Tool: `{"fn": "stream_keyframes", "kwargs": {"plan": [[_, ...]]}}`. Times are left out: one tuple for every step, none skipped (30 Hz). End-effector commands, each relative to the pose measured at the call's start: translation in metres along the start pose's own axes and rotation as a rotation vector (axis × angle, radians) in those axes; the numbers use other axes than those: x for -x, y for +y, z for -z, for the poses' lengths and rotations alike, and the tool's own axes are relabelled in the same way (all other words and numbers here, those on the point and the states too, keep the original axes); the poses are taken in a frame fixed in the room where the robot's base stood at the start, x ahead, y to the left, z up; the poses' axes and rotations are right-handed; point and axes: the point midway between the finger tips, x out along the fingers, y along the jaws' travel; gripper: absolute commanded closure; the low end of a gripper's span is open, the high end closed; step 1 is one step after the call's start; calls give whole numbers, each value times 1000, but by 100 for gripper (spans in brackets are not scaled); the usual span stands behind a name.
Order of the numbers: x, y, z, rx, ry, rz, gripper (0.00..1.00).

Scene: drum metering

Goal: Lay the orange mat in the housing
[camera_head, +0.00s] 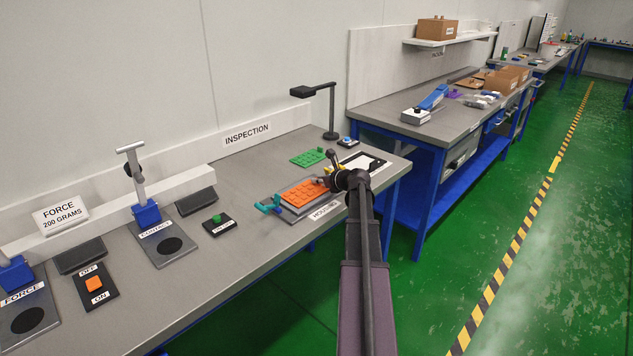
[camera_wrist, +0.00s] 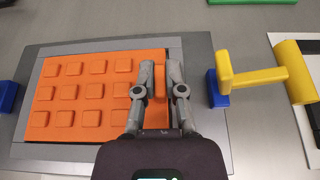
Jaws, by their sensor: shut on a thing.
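The orange mat (camera_head: 303,193), with rows of raised pads, is over the grey housing (camera_head: 328,208) on the inspection bench. It also shows in the wrist view (camera_wrist: 82,92), with the grey housing (camera_wrist: 205,130) visible around its edges. I cannot tell whether the mat lies fully flat in it or slightly above. My gripper (camera_wrist: 160,78) is shut on an orange pad near the mat's right edge; in the head view my gripper (camera_head: 325,182) is at the mat's right end. My fingers and wrist hide part of the mat's lower right.
A teal clamp (camera_head: 268,205) stands left of the housing. A yellow lever (camera_wrist: 250,80) on a blue block stands at its right, close to my fingers. A green studded plate (camera_head: 307,157) and a lamp (camera_head: 330,112) are behind. A white panel (camera_head: 360,162) lies right.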

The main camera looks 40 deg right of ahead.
Motion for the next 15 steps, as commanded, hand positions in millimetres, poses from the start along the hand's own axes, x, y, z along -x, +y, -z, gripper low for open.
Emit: {"fn": "stream_keyframes", "kwargs": {"plan": [[0,0,1,-1,0,0,100],[-1,0,2,-1,0,0,100],[-1,0,2,-1,0,0,100],[-1,0,3,-1,0,0,100],[-1,0,3,-1,0,0,100],[-1,0,4,-1,0,0,100],[-1,0,4,-1,0,0,100],[-2,0,4,-1,0,0,100],[-2,0,5,-1,0,0,100],[-2,0,5,-1,0,0,100],[-2,0,6,-1,0,0,100],[-2,0,6,-1,0,0,100],[-2,0,7,-1,0,0,100],[-2,0,6,-1,0,1,78],[-2,0,6,-1,0,0,66]]}}
